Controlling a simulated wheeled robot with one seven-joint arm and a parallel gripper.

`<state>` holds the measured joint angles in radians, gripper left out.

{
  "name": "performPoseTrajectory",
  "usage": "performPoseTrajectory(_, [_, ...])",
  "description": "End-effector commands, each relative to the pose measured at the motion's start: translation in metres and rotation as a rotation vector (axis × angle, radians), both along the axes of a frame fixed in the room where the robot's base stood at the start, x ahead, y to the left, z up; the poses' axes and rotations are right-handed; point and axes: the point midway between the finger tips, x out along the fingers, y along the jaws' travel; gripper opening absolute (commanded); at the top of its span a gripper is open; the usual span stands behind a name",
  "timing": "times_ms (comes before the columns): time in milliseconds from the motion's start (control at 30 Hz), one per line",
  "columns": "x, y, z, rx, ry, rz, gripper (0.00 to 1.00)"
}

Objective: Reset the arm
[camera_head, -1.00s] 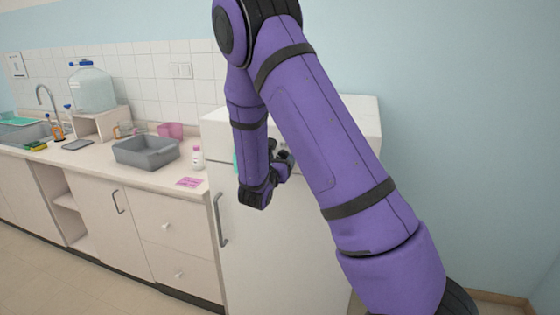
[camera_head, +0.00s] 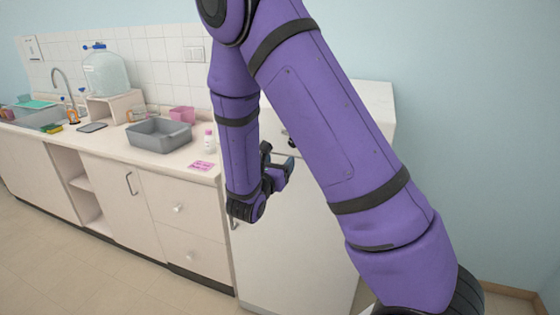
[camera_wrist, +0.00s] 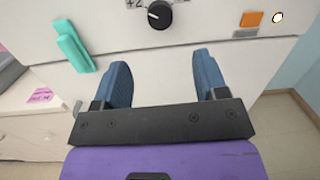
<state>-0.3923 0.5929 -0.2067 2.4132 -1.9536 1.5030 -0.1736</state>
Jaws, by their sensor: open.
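My arm is purple with black bands and fills the middle of the head view. My gripper (camera_wrist: 160,82) shows in the wrist view with two blue fingers spread apart and nothing between them. In the head view my gripper (camera_head: 284,168) is partly hidden by my own arm, in front of the white appliance (camera_head: 290,240). In the wrist view the fingers point toward the appliance's front, which has a black knob (camera_wrist: 159,15) and a teal handle-like piece (camera_wrist: 75,46).
A counter (camera_head: 110,148) on the left holds a grey basin (camera_head: 158,136), a pink container (camera_head: 182,114), a small white bottle (camera_head: 209,141), a pink note (camera_head: 202,165) and a large water jug (camera_head: 105,74) on a stand. Open floor (camera_head: 80,260) lies in front of the cabinets.

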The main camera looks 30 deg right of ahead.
Motion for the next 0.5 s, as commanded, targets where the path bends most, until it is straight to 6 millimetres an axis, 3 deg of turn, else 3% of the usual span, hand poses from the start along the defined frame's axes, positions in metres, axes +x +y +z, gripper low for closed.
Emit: performPoseTrajectory(500, [-0.0048,-0.0054,0.0078,0.025,-0.021,-0.034,0.66])
